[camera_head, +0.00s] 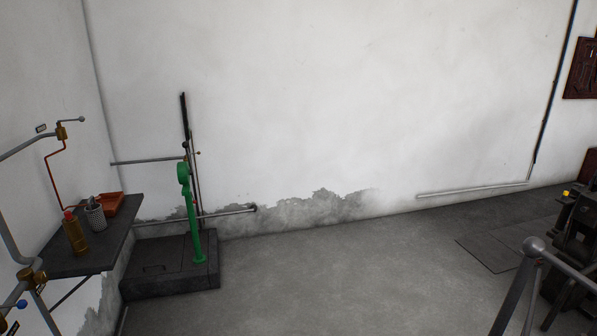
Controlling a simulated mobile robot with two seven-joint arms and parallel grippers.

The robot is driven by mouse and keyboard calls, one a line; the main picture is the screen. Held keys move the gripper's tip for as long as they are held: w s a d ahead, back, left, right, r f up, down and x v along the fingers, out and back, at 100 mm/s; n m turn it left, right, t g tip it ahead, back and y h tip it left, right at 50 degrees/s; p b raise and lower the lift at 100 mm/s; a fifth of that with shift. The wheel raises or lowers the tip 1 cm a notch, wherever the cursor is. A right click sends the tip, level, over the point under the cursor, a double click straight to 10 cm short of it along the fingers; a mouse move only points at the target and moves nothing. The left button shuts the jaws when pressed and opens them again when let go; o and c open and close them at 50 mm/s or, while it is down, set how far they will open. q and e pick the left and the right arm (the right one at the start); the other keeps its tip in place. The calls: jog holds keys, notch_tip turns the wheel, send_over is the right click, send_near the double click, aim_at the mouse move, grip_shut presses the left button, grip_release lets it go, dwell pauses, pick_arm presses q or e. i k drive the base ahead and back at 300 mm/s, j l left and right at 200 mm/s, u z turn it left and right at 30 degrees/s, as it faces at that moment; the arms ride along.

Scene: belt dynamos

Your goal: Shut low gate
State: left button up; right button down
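No part in view is plainly marked as the low gate, so I cannot tell which it is. A green lever-like stand (191,215) rises from a dark low box (170,265) by the back wall, beside a tall dark upright bar (185,120). At the lower left are pipe fittings (30,275) with a blue knob (22,304), cut off by the picture edge. At the lower right stands a grey rail with a ball-topped post (534,246), also cut off. Neither of my grippers is in view.
A dark wall shelf (85,255) holds a brass bottle (75,235), a grey cup (95,215) and a red tray (118,204). Dark machinery (578,235) stands at the right. The middle floor (340,275) is clear.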

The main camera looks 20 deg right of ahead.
aim_at(526, 330)
jog(key=i+z, duration=0.2)
jog(key=i, duration=0.3)
jog(key=i+z, duration=0.25)
jog(key=i, duration=0.25)
jog(key=i+j+z, duration=0.2)
jog(key=i, duration=0.25)
jog(key=i+z, duration=0.2)
jog(key=z, duration=0.2)
jog(key=i+z, duration=0.2)
jog(key=z, duration=0.15)
jog(key=i+z, duration=0.2)
jog(key=z, duration=0.2)
jog(key=i+j+z, duration=0.2)
jog(key=z, duration=0.2)
jog(key=i+j+z, duration=0.1)
jog(key=i+z, duration=0.3)
jog(key=i+j+z, duration=0.25)
jog(key=z, duration=0.15)
